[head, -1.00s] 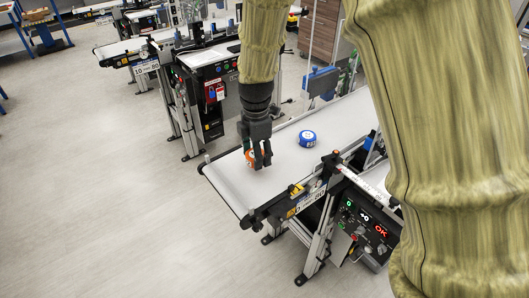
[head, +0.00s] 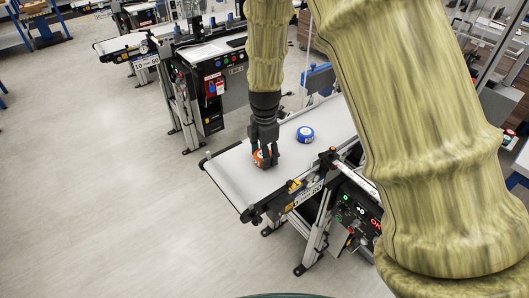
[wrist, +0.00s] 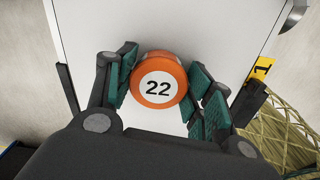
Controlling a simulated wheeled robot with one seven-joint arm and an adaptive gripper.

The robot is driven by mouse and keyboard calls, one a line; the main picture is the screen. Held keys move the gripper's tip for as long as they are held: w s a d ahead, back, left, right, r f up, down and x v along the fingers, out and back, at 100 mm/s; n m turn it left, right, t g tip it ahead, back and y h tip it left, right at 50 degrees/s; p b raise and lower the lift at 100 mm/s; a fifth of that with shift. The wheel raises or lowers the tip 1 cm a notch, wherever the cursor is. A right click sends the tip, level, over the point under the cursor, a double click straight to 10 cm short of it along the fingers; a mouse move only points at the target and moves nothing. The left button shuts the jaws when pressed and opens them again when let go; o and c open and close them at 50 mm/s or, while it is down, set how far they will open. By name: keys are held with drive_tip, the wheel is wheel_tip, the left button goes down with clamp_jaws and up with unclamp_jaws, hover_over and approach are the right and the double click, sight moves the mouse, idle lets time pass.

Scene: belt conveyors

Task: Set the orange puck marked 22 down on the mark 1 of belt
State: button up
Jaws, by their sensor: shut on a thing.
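The orange puck marked 22 (head: 259,157) is between the fingers of my gripper (head: 265,161), over the near-left end part of the white belt (head: 233,176). In the wrist view the puck (wrist: 158,79) shows its white face and number upright, with green finger pads of my gripper (wrist: 162,88) on both sides. The gripper is shut on it. A yellow tag with 1 (wrist: 262,68) stands at the belt's right edge in the wrist view, and a yellow tag (head: 294,185) shows on the belt's front edge in the head view. I cannot tell whether the puck touches the belt.
A blue puck (head: 305,134) lies farther along the same belt, to the right of my gripper. A control panel (head: 357,215) hangs on the front side of the belt. Another conveyor (head: 205,52) stands behind, and the floor at left is clear.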

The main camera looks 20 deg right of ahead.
drive_tip(key=shift+s+f, duration=0.1)
drive_tip(key=o, duration=1.1)
drive_tip(key=shift+c, duration=0.2)
wheel_tip(320, 180, up, 12)
drive_tip(key=b, duration=0.3)
